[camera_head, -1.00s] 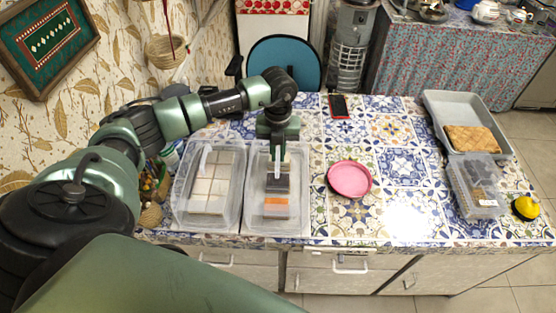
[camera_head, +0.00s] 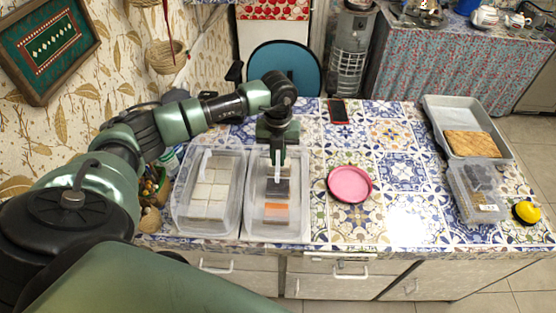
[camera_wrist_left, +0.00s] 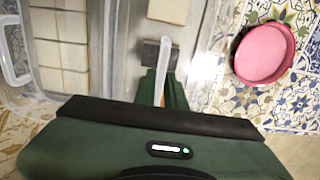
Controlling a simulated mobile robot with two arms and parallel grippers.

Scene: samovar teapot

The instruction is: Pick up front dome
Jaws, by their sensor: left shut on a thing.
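Two clear plastic domes with white handles stand side by side on the tiled table. The right dome (camera_head: 299,225) covers dark and orange blocks; the left dome (camera_head: 184,226) covers pale square pieces. My left gripper (camera_head: 278,163) is over the right dome, shut on its upright white handle. In the left wrist view the handle (camera_wrist_left: 163,65) runs up from between the green fingers (camera_wrist_left: 163,92), which are partly hidden by the gripper body. I cannot tell whether the dome is clear of the table. My right gripper is not in view.
A pink plate (camera_head: 350,185) lies to the right of the domes. Farther right are a clear box (camera_head: 474,194), a grey tray (camera_head: 451,112) with a flat brown item, and a yellow object (camera_head: 527,212). A dark phone-like thing (camera_head: 339,110) lies at the back. The table's middle is clear.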

